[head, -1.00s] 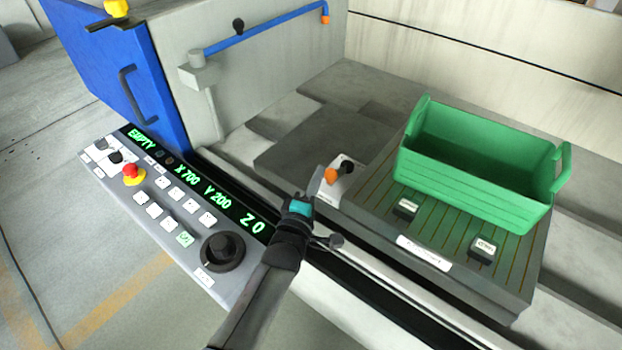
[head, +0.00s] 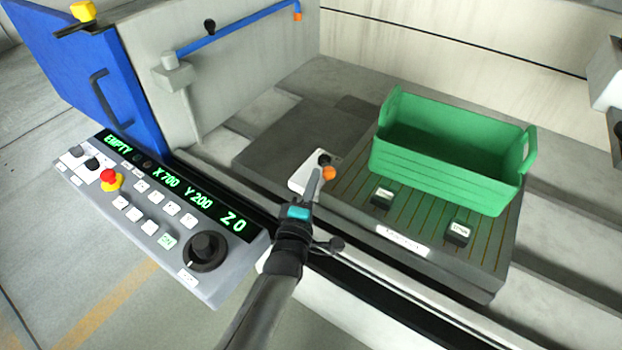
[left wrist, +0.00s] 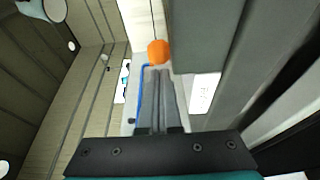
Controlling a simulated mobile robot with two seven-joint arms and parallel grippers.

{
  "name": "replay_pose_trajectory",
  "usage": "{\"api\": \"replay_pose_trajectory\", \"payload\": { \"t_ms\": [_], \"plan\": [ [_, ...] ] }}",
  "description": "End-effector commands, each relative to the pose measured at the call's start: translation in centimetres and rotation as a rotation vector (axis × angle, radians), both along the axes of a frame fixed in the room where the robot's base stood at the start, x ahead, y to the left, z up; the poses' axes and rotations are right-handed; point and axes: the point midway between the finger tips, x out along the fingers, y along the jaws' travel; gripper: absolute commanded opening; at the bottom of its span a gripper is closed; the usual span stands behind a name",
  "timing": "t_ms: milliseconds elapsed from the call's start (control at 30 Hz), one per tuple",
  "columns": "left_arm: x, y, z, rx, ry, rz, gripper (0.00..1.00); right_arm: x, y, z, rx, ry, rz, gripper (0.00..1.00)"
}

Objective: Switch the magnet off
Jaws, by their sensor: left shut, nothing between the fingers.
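The magnet block (head: 420,265) is a grey plate with thin brass-coloured lines and a white label on its front. Its lever has an orange knob (head: 329,173) and a black pivot, on a pale housing (head: 301,184) at the block's left end. The knob now stands to the lower right of the pivot. My left gripper (head: 318,176) is shut and empty, its fingertips at the knob's left side, seemingly touching it. In the left wrist view the knob (left wrist: 158,51) shows just beyond the shut fingertips (left wrist: 161,72). My right gripper is out of view.
A green bin (head: 440,165) stands on the block, behind two small dark labelled blocks (head: 382,198) (head: 458,233). A control panel (head: 150,215) with a red button lies left of my arm. A blue door (head: 70,70) and a blue pipe (head: 240,34) are further back.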

Motion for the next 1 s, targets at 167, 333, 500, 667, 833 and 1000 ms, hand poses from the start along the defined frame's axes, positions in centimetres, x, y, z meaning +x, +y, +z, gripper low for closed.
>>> {"api": "replay_pose_trajectory", "payload": {
  "t_ms": [167, 333, 500, 667, 833, 1000],
  "plan": [
    [0.0, -0.1, 0.0, -0.001, 0.0, 0.0, 0.0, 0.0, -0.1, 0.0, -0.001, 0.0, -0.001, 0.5],
    [0.0, 0.0, 0.0, -0.001, 0.0, 0.0, 0.0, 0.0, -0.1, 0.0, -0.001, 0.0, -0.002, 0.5],
    [-0.3, 0.0, 0.0, -0.001, 0.001, 0.0, 0.0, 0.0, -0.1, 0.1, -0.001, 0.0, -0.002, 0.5],
    [-1.9, 0.4, 0.0, 0.0, 0.002, -0.001, 0.0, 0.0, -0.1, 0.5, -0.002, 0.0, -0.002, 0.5],
    [-4.9, 1.2, 0.0, 0.0, 0.004, 0.0, 0.0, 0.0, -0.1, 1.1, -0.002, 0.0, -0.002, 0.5],
    [-8.3, 1.9, -0.1, 0.001, 0.004, -0.002, 0.0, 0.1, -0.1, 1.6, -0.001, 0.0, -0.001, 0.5]
  ]
}}
